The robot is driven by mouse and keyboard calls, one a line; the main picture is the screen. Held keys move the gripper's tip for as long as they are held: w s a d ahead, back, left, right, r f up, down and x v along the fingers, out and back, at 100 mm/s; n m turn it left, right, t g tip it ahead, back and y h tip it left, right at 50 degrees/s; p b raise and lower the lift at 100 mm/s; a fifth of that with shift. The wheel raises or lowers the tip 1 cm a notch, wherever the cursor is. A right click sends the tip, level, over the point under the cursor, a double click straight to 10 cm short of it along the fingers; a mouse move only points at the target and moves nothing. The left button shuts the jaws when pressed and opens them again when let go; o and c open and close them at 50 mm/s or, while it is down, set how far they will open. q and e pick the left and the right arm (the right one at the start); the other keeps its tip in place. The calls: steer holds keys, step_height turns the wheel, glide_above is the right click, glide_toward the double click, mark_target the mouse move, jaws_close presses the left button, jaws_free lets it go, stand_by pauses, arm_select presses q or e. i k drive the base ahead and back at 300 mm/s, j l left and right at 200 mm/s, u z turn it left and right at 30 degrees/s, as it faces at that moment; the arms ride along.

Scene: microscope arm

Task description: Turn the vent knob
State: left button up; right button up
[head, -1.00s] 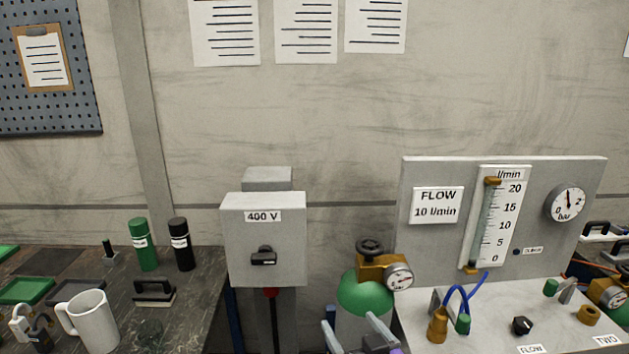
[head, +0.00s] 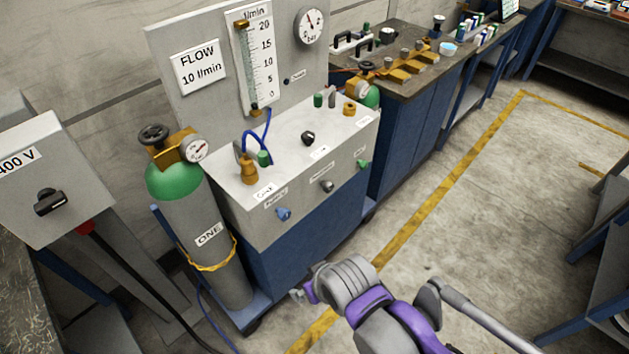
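The flow cart's front face carries a blue knob (head: 283,214), a dark grey knob (head: 326,186) and a green knob (head: 362,164), each below a small label. Their labels are too small to read surely, so I cannot tell which is the vent knob. A black knob (head: 308,138) sits on the cart's top. My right arm comes in from the lower right, purple and grey. Its gripper (head: 299,294) appears small at the arm's left end, below the front knobs in the picture and apart from them. Its finger opening is unclear. My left gripper is out of view.
A green-topped cylinder marked ONE (head: 207,239) stands at the cart's left, with a gauge and valve. A grey 400 V box (head: 30,185) is further left. Blue hoses rise from the cart's top. Open floor (head: 470,240) with yellow lines lies to the right.

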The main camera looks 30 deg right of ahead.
mark_target(364, 164)
steer(key=z, duration=0.95)
